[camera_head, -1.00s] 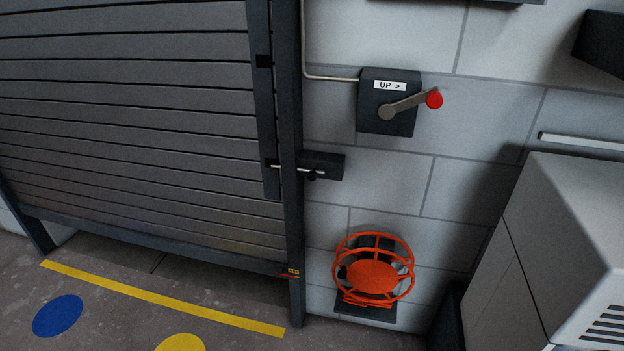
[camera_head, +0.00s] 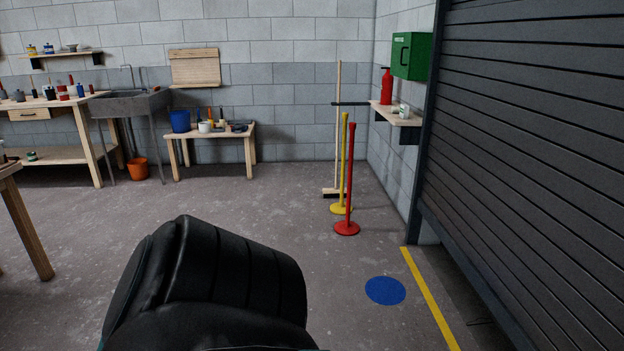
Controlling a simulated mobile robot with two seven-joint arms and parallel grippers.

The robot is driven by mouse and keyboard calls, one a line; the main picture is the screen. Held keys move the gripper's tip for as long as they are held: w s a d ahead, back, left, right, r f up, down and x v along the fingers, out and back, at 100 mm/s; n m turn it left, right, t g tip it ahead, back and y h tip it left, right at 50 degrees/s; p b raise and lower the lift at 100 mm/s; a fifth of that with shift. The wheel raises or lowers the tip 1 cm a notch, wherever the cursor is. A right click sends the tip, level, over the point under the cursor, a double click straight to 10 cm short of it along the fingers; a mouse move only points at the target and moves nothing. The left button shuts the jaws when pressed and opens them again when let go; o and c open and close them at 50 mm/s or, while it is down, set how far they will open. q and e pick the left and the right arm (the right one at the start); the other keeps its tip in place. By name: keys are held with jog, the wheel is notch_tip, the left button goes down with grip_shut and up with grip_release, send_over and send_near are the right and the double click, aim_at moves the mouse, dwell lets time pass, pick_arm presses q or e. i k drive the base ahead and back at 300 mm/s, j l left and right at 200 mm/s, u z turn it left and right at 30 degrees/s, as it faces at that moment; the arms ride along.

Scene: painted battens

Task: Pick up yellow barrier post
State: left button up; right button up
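The yellow barrier post (camera_head: 344,150) stands upright on its round yellow base near the back right corner. A red barrier post (camera_head: 350,180) with a round red base stands just in front of it and to its right, partly overlapping the yellow base. Both are across the floor, well apart from me. A black padded part of my own arm fills the lower middle of the view. Neither of my grippers shows.
A shelf (camera_head: 396,115) with a red extinguisher (camera_head: 386,86) juts from the right wall. A low bench (camera_head: 215,133) and sink (camera_head: 130,103) line the back wall. The middle floor is clear.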

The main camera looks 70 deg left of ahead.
aim_at(338, 208)
jog(key=u, duration=2.2)
jog(key=i+j+u, duration=0.2)
jog(key=i, duration=0.4)
jog(key=i+l+u, duration=0.15)
jog(key=i, duration=2.75)
jog(key=i+j, duration=0.1)
jog(key=i, duration=1.3)
